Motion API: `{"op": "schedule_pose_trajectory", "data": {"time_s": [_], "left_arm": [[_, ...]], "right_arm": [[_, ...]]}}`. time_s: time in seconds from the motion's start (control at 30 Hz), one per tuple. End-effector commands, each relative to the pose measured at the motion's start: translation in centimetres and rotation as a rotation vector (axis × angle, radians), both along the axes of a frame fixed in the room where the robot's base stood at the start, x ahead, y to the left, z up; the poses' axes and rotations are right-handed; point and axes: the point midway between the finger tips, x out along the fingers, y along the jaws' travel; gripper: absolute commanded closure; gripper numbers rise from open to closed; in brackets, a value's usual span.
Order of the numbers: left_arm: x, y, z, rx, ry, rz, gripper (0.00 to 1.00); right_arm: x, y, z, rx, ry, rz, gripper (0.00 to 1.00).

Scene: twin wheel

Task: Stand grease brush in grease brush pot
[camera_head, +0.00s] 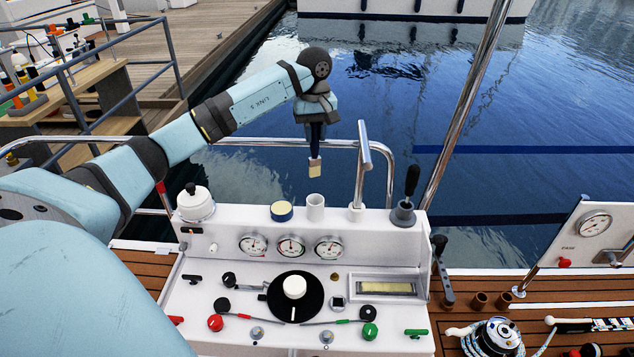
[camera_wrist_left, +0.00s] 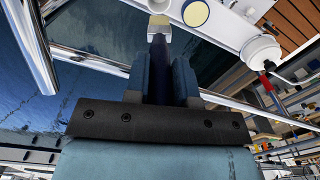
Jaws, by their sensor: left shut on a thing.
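My left gripper (camera_head: 316,125) is shut on the grease brush (camera_head: 315,167), gripping its dark handle. The brush hangs roughly upright, with its metal band and cream bristles pointing down. In the left wrist view the brush (camera_wrist_left: 158,38) runs out from between the blue fingers (camera_wrist_left: 168,85). A white, open-topped cylinder, which looks like the grease brush pot (camera_head: 316,208), stands on the console's back ledge. In the head view the bristles appear above the pot, with a visible gap between them. My right gripper is not in view.
A blue-sided tin with a cream top (camera_head: 282,211) stands left of the pot. A white knobbed container (camera_head: 195,203) stands farther left. A chrome T-handled post (camera_head: 361,170) and a black-handled lever (camera_head: 409,190) rise to the right. A chrome rail (camera_head: 265,142) runs behind.

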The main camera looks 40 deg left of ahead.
Motion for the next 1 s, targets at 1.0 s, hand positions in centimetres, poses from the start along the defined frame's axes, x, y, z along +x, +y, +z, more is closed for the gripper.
{"op": "schedule_pose_trajectory", "data": {"time_s": [1.0], "left_arm": [[0.0, 0.0, -14.3, 0.0, -0.001, -0.001, 1.0]], "right_arm": [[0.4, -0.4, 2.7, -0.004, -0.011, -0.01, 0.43]]}}
